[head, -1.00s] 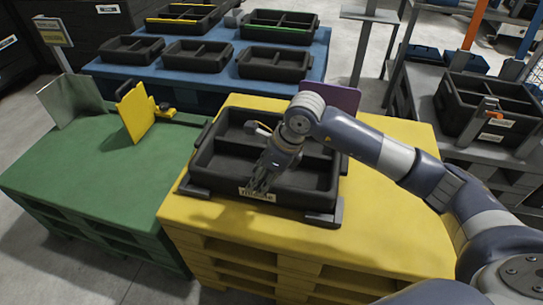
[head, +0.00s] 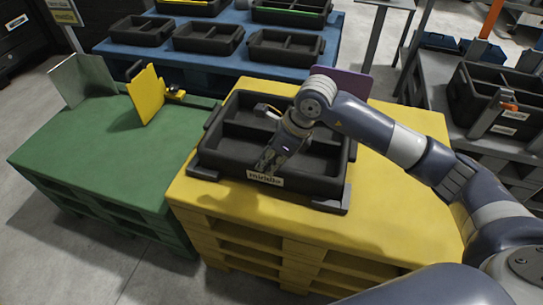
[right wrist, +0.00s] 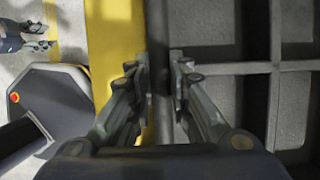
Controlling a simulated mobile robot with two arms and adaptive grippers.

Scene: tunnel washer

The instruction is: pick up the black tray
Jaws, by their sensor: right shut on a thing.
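The black tray (head: 222,160) sits on the yellow pallet stand (head: 380,215) in the middle of the head view. It is divided into compartments and has a pale label on its front wall reading "middle". My right gripper (head: 266,167) reaches down to that front wall by the label and is shut on it. In the right wrist view the tray wall (right wrist: 163,110) passes between the two fingers, with the tray's grey compartments to the right. What looks like my left gripper (right wrist: 38,38) shows small at the upper left; its opening is unclear.
A green pallet stand (head: 95,150) on the left carries a yellow upright plate (head: 146,93) and a grey panel (head: 84,80). Several black trays stand on a blue table (head: 215,60) behind. A purple panel (head: 345,82) stands behind the tray. A grey rack with a black crate (head: 500,85) is at right.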

